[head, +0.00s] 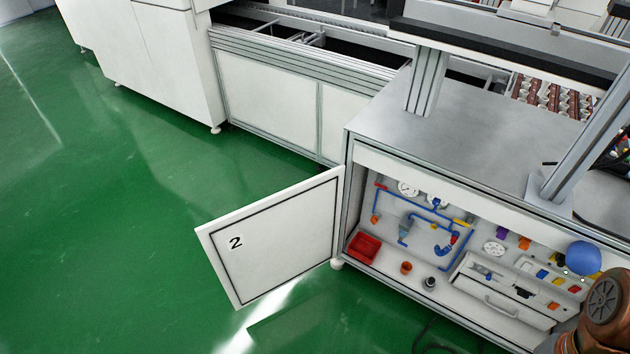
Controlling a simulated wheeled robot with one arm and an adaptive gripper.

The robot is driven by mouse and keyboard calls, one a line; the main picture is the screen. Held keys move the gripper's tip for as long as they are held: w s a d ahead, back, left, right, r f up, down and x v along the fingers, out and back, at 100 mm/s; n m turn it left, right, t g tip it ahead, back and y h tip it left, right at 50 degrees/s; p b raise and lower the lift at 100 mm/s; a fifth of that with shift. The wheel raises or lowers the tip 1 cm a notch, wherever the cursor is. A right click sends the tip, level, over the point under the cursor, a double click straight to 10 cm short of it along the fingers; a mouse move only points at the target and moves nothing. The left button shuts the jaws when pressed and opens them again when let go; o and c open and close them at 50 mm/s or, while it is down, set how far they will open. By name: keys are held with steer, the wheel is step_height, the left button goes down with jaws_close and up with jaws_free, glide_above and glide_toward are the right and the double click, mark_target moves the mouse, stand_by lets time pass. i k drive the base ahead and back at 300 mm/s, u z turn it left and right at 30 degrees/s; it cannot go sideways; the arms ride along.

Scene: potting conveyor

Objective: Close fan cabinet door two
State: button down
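The white cabinet door marked "2" (285,238) stands open in the head view. It is hinged at the left post of the cabinet (352,190) and swings out over the green floor to the left. The cabinet's inside shows blue piping, gauges, a red bin (363,247) and small colored parts. A brown-orange rounded part, apparently of my arm, shows at the bottom right corner, near the right side of the cabinet opening. My gripper's fingers do not show.
A blue ball-shaped object (583,258) shows at the right of the cabinet. A grey worktop (450,140) with metal posts lies above the opening. A dark cable lies on the floor at the bottom. The green floor (120,230) left of the door is clear.

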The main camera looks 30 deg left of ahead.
mark_target(258, 249)
steer(key=u, duration=3)
steer(key=i, duration=3.35)
steer(key=z, duration=4.15)
